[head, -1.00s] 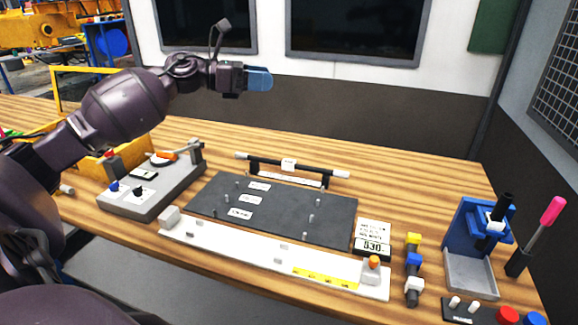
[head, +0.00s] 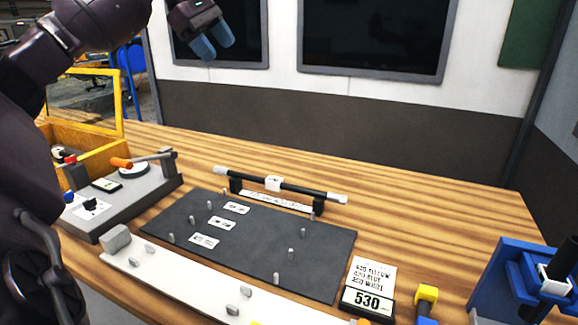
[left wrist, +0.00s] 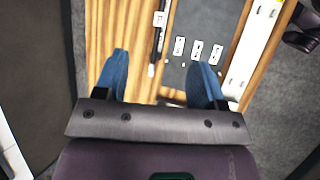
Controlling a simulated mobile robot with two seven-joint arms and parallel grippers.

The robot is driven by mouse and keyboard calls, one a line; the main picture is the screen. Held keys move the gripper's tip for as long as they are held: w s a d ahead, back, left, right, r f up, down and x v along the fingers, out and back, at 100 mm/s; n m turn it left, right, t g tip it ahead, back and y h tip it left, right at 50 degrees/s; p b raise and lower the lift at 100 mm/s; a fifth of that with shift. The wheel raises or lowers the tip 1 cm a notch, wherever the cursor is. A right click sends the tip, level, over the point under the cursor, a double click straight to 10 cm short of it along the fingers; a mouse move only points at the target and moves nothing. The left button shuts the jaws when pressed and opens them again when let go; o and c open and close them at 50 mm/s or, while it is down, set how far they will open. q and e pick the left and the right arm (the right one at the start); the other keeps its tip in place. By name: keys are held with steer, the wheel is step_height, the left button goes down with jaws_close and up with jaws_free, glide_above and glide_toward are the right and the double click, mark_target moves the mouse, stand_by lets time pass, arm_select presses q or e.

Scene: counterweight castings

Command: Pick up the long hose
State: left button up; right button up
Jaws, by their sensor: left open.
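The long hose (head: 308,190) is a thin black bar with pale ends and a white tag at its middle. It rests across a black holder (head: 236,185) with a labelled plate, behind the dark pegged board (head: 260,245). My left gripper (head: 212,42) is open and empty, with blue fingers apart, high above the bench and in front of the wall screen in the head view. In the left wrist view, the hose (left wrist: 153,56) shows as a dark strip far beyond and between the open fingers (left wrist: 160,65). My right gripper is not in view.
A grey fixture (head: 120,200) with knobs and an orange-handled lever stands at left, beside a yellow open box (head: 90,155). A white strip (head: 180,280) lies in front of the board. A 530 display (head: 367,300) and blue stand (head: 510,285) are right. Bare wood lies behind the hose.

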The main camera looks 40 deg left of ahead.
arm_select(q)
steer(key=w+f+g+b, duration=0.2)
steer(key=w+f+b, duration=0.3)
steer(key=f, duration=0.7)
steer(key=g+b, duration=0.2)
steer(key=b, duration=0.2)
glide_toward(274, 179)
steer(key=shift+s+d+f+n, duration=0.1)
steer(key=shift+s+f+n, duration=0.05)
steer(key=shift+f+n, duration=0.2)
steer(key=b+x, duration=0.1)
steer(key=x, duration=0.2)
steer(key=shift+f, duration=0.4)
steer(key=shift+x, duration=0.75)
steer(key=x, duration=0.2)
steer(key=b+x, duration=0.1)
steer(key=x, duration=0.1)
steer(key=shift+w+d+f, duration=0.15)
steer(key=shift+w, duration=0.1)
steer(key=shift+f, duration=0.1)
steer(key=shift+c, duration=1)
steer(key=c, duration=0.7)
steer(key=shift+c, duration=0.3)
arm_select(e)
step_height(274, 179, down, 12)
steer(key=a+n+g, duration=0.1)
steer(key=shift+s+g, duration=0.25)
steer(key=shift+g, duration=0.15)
